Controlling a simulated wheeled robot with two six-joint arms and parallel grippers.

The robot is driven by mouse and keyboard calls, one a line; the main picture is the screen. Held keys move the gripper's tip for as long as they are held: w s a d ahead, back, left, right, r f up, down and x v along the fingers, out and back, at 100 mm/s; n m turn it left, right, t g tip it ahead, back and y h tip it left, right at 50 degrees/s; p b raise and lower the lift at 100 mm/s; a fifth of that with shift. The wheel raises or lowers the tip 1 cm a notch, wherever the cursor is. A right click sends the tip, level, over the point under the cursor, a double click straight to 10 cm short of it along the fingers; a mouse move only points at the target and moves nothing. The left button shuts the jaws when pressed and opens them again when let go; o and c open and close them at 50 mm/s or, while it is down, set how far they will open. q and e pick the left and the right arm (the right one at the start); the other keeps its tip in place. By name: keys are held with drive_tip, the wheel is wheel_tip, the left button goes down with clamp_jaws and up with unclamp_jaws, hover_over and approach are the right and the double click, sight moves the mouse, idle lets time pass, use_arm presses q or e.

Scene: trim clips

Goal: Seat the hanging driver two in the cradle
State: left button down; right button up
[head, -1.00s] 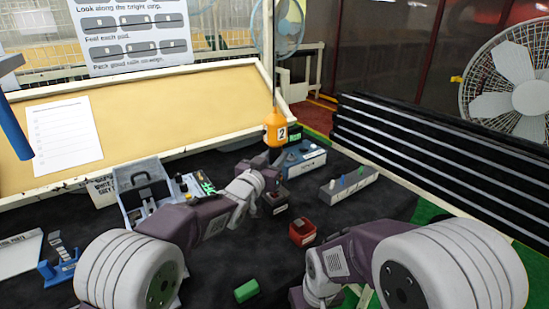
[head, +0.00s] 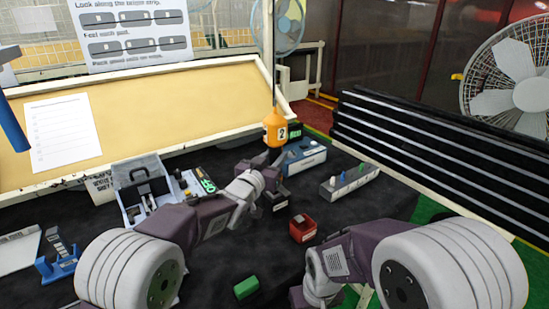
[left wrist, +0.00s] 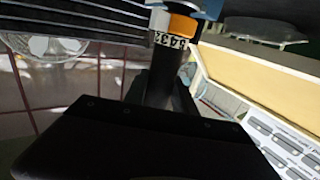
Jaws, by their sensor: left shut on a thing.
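The hanging driver two has an orange body with a white "2" label (head: 276,128) and hangs upright from a thin line above the table. It also shows upper middle in the left wrist view, with its orange part (left wrist: 181,25), a patterned band and a dark shaft below. My left gripper (head: 272,166) is shut on the driver's dark lower part, just below the orange body. My right gripper's fingers do not show.
A blue-and-white box (head: 304,158) and a grey rack with pegs (head: 349,182) stand to the right. A red bin (head: 303,229) and a green block (head: 246,288) lie nearer. An open grey case (head: 145,188) and a blue stand (head: 57,264) are left.

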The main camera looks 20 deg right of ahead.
use_arm(q)
drive_tip(key=shift+f+b, duration=0.45)
drive_tip(key=shift+f, duration=0.15)
unclamp_jaws()
idle(0.5)
idle(0.4)
drive_tip(key=shift+r+b+v, duration=0.25)
drive_tip(key=shift+b+v, duration=0.3)
drive_tip(key=shift+v, duration=0.7)
drive_tip(key=shift+r+b+v, duration=0.25)
drive_tip(key=shift+b+v, duration=0.25)
drive_tip(key=shift+v, duration=0.75)
drive_tip(key=v, duration=0.2)
drive_tip(key=r+b+v, duration=0.1)
drive_tip(key=v, duration=0.2)
